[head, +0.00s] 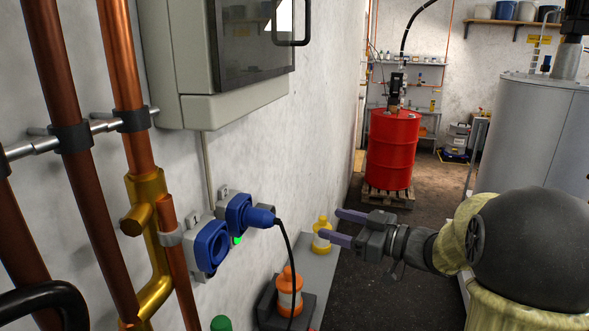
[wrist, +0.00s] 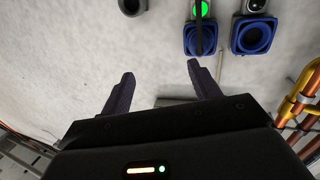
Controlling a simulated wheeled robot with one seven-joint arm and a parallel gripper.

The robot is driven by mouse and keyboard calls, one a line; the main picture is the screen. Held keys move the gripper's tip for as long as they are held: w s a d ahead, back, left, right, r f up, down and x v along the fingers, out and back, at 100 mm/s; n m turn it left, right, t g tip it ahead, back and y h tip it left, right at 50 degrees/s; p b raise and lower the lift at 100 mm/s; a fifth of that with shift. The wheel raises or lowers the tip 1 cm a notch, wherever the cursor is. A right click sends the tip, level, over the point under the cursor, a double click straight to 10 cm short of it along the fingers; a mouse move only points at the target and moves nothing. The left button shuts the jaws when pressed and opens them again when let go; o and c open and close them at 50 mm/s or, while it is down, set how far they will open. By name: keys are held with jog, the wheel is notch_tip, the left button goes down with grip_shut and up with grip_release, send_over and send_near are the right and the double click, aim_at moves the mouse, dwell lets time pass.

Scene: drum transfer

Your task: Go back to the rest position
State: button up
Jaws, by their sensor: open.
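My gripper (head: 343,229) is open and empty in the head view, its two fingers pointing left toward the wall, apart from it. In the wrist view my gripper (wrist: 160,82) shows both fingers spread with nothing between them. A blue plug (head: 262,217) with a black cable sits in the blue socket (head: 238,214) marked 2 on the wall, left of my gripper. A second blue socket (head: 208,248) beside it is empty. In the wrist view the empty socket (wrist: 253,36) is at the upper right, and a green light (wrist: 204,9) glows near the top.
A grey cabinet (head: 225,108) and copper pipes (head: 78,150) are on the left wall. Orange (head: 289,290) and yellow (head: 321,238) bottle-like items stand below the sockets. A red drum (head: 393,150) stands on a pallet at the back. Dark floor between is clear.

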jog(key=d+f+m+t+h+b, duration=0.1)
jog(key=d+f+m+h, duration=0.5)
jog(key=f+m+h, duration=0.5)
jog(key=s+a+f+g+h, duration=0.1)
jog(key=s+f+g, duration=0.3)
jog(key=s, duration=0.5)
jog(key=s+a+f+g+h, duration=0.2)
jog(key=s+f+g, duration=0.2)
jog(key=s+f, duration=0.4)
jog(key=shift+s+a+m+g+b, duration=0.15)
jog(key=shift+s+m+g+b, duration=0.15)
jog(key=shift+s+b, duration=0.25)
